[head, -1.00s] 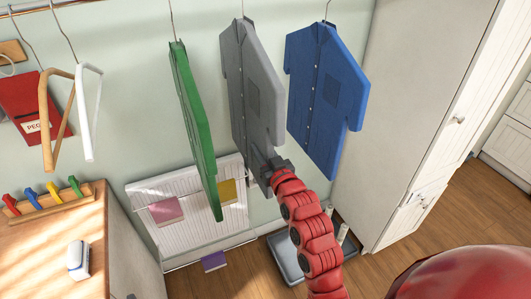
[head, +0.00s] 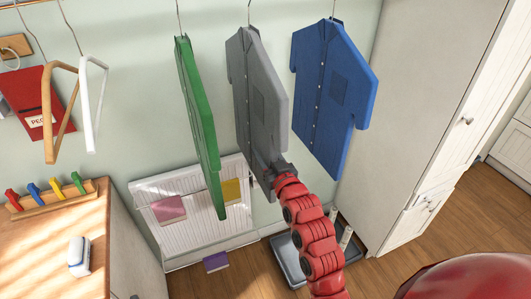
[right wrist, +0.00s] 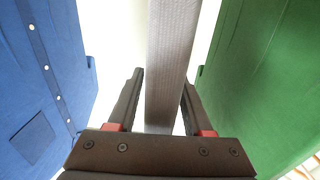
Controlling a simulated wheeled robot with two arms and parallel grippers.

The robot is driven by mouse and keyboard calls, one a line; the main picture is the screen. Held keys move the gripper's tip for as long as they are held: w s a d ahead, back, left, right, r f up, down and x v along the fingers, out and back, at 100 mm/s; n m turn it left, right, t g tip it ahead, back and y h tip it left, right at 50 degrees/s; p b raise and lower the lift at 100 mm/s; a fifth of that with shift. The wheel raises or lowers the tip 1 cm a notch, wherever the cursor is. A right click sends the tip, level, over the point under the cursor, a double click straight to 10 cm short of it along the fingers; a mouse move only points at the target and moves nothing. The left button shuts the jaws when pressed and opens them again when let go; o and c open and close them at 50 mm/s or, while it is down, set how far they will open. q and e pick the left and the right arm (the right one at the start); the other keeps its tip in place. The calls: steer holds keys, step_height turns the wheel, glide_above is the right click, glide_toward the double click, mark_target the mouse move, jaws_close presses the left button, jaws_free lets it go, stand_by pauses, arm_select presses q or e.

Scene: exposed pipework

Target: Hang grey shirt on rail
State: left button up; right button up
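The grey shirt (head: 262,95) hangs upright from a wire hook between the green and blue shirts in the head view. My right gripper (head: 270,172) is at its lower edge. In the right wrist view the grey shirt (right wrist: 170,60) shows edge-on between the two fingers of my right gripper (right wrist: 163,85). The fingers are apart, with a gap showing on the shirt's left side; contact on the right side is unclear. The rail (head: 22,4) shows only at the top left corner, and the hook's upper end is out of view. My left gripper is not in view.
The green shirt (head: 200,120) hangs close on the left and the blue shirt (head: 332,90) on the right. Empty wooden (head: 50,110) and white (head: 88,100) hangers hang at the left.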

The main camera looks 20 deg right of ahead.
steer(key=shift+o, duration=0.9)
steer(key=shift+f, duration=0.1)
steer(key=shift+s+f+b, duration=0.1)
steer(key=shift+s+b, duration=0.2)
steer(key=shift+s, duration=0.1)
steer(key=s+p, duration=0.8)
steer(key=s, duration=0.8)
steer(key=shift+s+d+p, duration=0.3)
steer(key=shift+p, duration=0.05)
